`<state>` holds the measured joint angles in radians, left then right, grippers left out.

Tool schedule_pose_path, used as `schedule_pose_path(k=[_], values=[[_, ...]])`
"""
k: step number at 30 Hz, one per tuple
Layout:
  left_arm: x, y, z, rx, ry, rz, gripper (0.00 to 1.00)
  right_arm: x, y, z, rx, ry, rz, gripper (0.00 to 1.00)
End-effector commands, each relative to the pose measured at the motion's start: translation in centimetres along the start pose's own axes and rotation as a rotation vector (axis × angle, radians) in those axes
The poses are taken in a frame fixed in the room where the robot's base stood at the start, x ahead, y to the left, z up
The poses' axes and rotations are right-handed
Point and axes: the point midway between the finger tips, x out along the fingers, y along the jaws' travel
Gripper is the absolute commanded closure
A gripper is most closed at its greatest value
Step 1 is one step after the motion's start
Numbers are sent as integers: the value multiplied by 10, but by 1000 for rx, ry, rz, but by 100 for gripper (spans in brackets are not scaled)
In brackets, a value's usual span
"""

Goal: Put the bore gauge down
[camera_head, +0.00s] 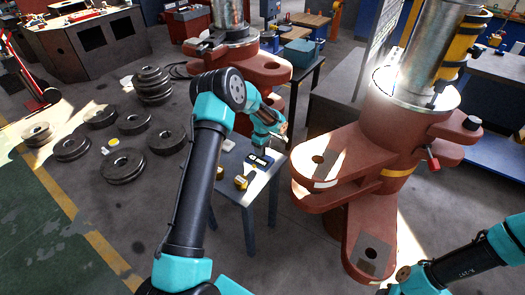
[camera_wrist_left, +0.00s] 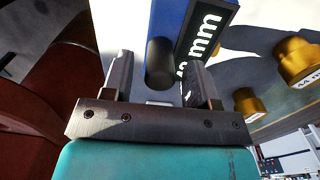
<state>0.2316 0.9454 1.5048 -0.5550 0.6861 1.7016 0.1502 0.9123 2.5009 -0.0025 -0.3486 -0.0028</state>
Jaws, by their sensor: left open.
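My left gripper (camera_head: 278,137) is above the small grey-blue table (camera_head: 262,190). In the left wrist view its two fingers (camera_wrist_left: 160,85) are apart, one on each side of a dark cylinder (camera_wrist_left: 160,62). The cylinder stands out from a blue block with a black label (camera_wrist_left: 207,36) reading "mm"; its first digits are partly hidden. I take this labelled piece for the bore gauge, though I cannot be sure. In the head view a small dark, white-marked piece (camera_head: 259,160) lies on the table below the gripper. Whether the fingers touch the cylinder is unclear. My right gripper is out of view.
Brass pieces (camera_wrist_left: 296,60) with a size label lie to the right in the left wrist view. The red bender (camera_head: 340,165) with its steel column stands right of the table. Several dark rollers (camera_head: 123,165) lie on the floor at left. The floor below the table is clear.

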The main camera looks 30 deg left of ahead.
Motion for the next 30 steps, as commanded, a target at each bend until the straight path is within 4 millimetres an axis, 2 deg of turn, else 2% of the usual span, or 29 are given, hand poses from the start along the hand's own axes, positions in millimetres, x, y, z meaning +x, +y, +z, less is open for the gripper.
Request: schedule_pose_path(k=[9,15,21,30], values=[[-60,1,0,0,0,4,46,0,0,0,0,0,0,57],[-91,0,1,1,0,2,46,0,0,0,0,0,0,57],[-104,0,0,0,0,0,46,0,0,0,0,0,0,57],[-104,0,0,1,0,0,46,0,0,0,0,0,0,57]])
